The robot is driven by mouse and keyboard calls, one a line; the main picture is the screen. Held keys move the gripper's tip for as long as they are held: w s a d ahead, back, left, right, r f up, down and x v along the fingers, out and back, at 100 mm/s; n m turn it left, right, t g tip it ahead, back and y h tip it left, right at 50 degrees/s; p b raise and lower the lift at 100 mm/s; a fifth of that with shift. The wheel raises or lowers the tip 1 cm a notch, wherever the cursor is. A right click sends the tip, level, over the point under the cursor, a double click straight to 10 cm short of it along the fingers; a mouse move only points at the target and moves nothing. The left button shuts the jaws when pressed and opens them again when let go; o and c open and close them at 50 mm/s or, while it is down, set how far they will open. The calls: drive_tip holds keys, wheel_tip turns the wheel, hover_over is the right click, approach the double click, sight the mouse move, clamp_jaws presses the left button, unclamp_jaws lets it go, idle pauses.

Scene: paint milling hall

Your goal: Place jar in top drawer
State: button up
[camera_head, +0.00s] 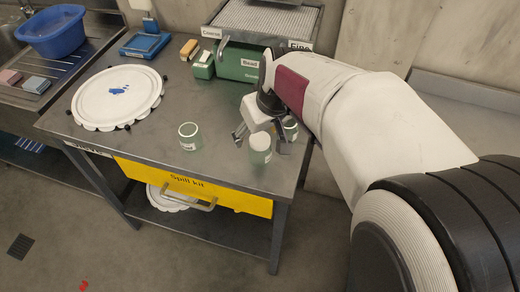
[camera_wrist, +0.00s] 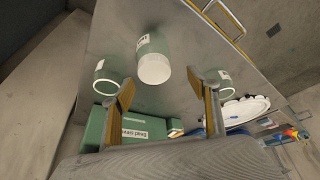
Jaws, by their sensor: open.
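A green jar with a solid white top (camera_head: 260,143) stands near the table's front right corner. It also shows in the wrist view (camera_wrist: 154,66), beyond and between my fingertips, touching neither finger visibly. My gripper (camera_head: 262,138) is open; its fingers also show in the wrist view (camera_wrist: 168,92). A second green jar with a pale rim (camera_head: 189,137) stands to the left. A third (camera_head: 290,129) is behind my gripper, partly hidden.
A green box labelled "Bead" (camera_head: 238,68) stands under a coarse/fine sieve tray (camera_head: 211,33) at the back. A round white lid (camera_head: 117,97) covers the table's left. A blue tray (camera_head: 145,46) and a blue basin (camera_head: 55,33) are farther back. Bare tabletop lies between lid and jars.

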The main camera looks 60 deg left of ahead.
drive_tip(key=shift+x, duration=1.05)
drive_tip(key=shift+f, duration=0.1)
drive_tip(key=f, duration=0.3)
drive_tip(key=shift+w+f, duration=0.1)
drive_tip(key=shift+w, duration=0.25)
drive_tip(key=shift+x, duration=1)
drive_tip(key=shift+c, duration=0.4)
drive_tip(key=c, duration=1.2)
drive_tip(key=shift+a, duration=0.1)
drive_tip(key=shift+c, duration=0.2)
wheel_tip(320, 180, up, 10)
drive_tip(key=shift+r, duration=0.1)
